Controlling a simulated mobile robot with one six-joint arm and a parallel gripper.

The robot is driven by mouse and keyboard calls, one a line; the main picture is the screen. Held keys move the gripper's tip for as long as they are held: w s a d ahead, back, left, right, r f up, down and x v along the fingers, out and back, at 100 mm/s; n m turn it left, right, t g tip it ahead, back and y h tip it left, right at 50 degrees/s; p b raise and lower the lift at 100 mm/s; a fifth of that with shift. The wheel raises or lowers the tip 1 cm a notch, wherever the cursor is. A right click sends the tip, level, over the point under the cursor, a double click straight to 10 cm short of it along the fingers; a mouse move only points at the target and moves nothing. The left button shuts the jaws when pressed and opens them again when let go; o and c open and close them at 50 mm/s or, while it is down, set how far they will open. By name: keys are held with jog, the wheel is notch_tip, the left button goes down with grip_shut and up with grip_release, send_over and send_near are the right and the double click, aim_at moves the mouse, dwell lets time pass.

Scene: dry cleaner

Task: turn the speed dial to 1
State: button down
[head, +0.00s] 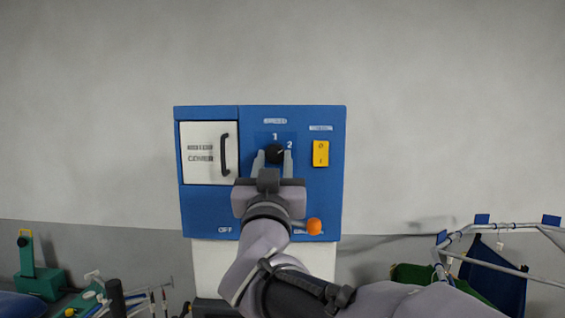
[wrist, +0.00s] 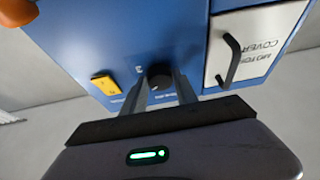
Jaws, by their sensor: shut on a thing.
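The speed dial (head: 275,153) is a black round knob on the blue control panel (head: 210,213), with a "1" above it and a "2" to its upper right. A pale pointer mark on the dial appears turned toward the "2". My gripper (head: 273,160) is shut on the dial, one finger on each side. In the wrist view the dial (wrist: 158,78) sits between the fingertips of my gripper (wrist: 160,88). The fingers hide part of the panel below the dial.
A white motor cover (head: 200,152) with a black handle is left of the dial. A yellow switch (head: 321,153) is to its right. An orange knob (head: 314,226) is at lower right, close to my wrist. A blue cart (head: 492,275) stands at far right.

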jog(key=shift+n, duration=0.4)
jog(key=n+y+b, duration=0.1)
jog(key=n+y, duration=0.1)
jog(key=shift+d+n, duration=0.15)
jog(key=shift+n, duration=0.15)
jog(key=n+y, duration=0.1)
jog(key=n, duration=0.1)
jog(key=n+g+y+b, duration=0.1)
jog(key=n, duration=0.2)
jog(key=shift+d+y+b, duration=0.2)
jog(key=shift+y+b, duration=0.1)
jog(key=n, duration=0.2)
jog(key=n+g+y, duration=0.1)
jog(key=n, duration=0.2)
jog(key=n+y+b, duration=0.1)
jog(key=n, duration=0.1)
jog(key=shift+d+r+n+g, duration=0.15)
jog(key=shift+r+n+g, duration=0.15)
jog(key=shift+g, duration=0.1)
jog(key=shift+n, duration=0.3)
jog(key=c, duration=0.9)
grip_release()
jog(key=shift+c, duration=0.2)
